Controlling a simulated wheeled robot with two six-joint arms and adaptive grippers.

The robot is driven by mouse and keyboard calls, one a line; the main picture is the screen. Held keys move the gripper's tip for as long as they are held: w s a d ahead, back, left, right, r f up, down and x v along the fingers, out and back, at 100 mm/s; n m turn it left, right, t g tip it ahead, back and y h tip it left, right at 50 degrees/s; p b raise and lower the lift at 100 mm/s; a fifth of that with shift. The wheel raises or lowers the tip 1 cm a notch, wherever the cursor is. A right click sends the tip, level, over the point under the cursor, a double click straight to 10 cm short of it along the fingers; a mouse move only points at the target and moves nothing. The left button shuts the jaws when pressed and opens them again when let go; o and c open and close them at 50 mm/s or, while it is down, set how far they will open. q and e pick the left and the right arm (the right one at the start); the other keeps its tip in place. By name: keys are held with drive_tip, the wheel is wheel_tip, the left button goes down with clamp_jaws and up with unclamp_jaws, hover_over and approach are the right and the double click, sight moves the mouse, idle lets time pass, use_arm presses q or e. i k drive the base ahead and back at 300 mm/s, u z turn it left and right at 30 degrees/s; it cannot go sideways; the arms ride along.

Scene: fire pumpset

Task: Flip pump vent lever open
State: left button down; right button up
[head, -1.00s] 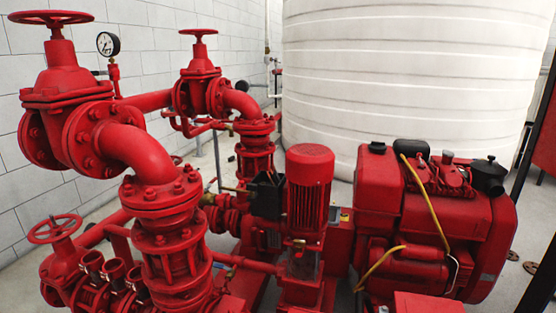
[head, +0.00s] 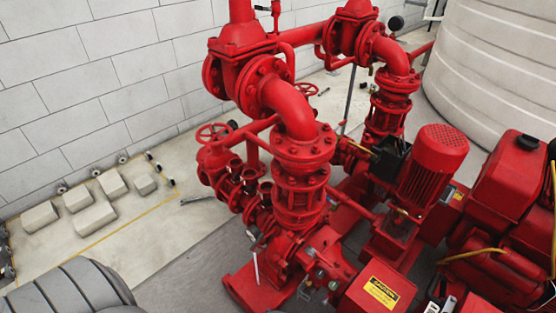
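The red pump (head: 300,245) stands at the middle, below a red vertical flanged pipe section (head: 300,190). A thin pale lever-like rod (head: 256,264) points downward on the pump's left side; I cannot tell for sure that it is the vent lever or how it is set. Small dark and metal fittings (head: 322,272) sit on the pump's front, too small to make out.
A red handwheel (head: 213,133) and pipes rise behind the pump. A red box with a yellow caution label (head: 381,293) and a red motor (head: 432,165) stand right of it. A grey ribbed object (head: 72,290) fills the lower left.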

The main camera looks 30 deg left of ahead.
sight(261, 237)
drive_tip(key=z, duration=2.2)
drive_tip(key=k, duration=1.2)
drive_tip(key=u, duration=1.85)
drive_tip(key=i, duration=0.1)
